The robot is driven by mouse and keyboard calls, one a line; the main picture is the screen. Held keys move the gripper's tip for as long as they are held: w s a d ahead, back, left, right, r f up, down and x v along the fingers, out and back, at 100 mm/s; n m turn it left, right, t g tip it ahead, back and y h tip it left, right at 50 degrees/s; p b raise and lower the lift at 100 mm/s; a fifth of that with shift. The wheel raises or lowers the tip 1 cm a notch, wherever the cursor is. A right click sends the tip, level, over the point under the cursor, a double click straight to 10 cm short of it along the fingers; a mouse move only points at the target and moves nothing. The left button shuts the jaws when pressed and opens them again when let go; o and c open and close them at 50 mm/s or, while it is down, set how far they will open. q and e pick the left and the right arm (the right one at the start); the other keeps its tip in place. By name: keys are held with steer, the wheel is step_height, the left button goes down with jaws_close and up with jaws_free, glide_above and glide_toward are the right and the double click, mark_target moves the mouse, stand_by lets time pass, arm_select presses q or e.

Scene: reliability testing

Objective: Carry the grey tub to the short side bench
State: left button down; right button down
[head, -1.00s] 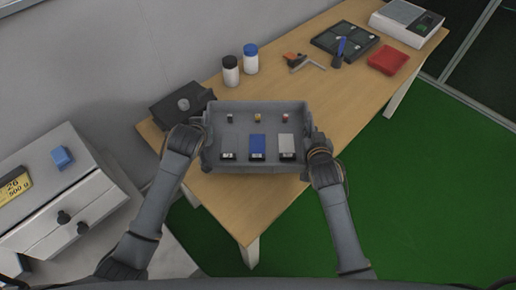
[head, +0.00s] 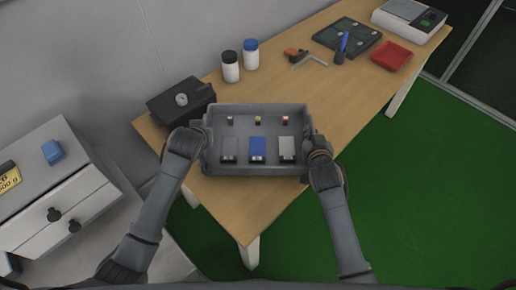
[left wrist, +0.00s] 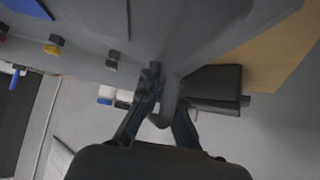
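The grey tub (head: 256,170) is level between my two grippers in the head view, over the near left end of the wooden table (head: 240,215); any gap below it is hard to tell. It holds three small pieces at the back and three flat blocks in front, the middle one blue. My left gripper (head: 206,138) is at the tub's left wall; in the left wrist view its fingers (left wrist: 160,108) straddle part of the tub's wall (left wrist: 205,45). My right gripper (head: 309,150) is at the right wall and looks closed on it; its fingertips are mostly hidden.
A black box (head: 172,101) stands close beside the tub's left rear. Two lidded bottles (head: 230,68), a clamp-like tool, a dark tray (head: 346,38), a red tray (head: 391,57) and a scale-like device are farther back. A drawer cabinet (head: 70,185) stands left; green floor lies open right.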

arm_select(q)
steer(key=shift+f+b, duration=0.5)
steer(key=shift+f, duration=0.15)
arm_select(e)
steer(key=shift+f, duration=0.65)
arm_select(q)
steer(key=c, duration=1.5)
jaws_free()
arm_select(e)
steer(key=c, duration=1.5)
jaws_free()
arm_select(q)
steer(key=shift+s+r, duration=0.1)
steer(key=v, duration=1.1)
steer(key=shift+s+r, duration=0.3)
arm_select(e)
steer(key=shift+s+r, duration=0.1)
steer(key=shift+s, duration=0.1)
steer(key=v, duration=1.1)
steer(key=shift+s+r, duration=0.15)
steer(key=shift+s, duration=0.2)
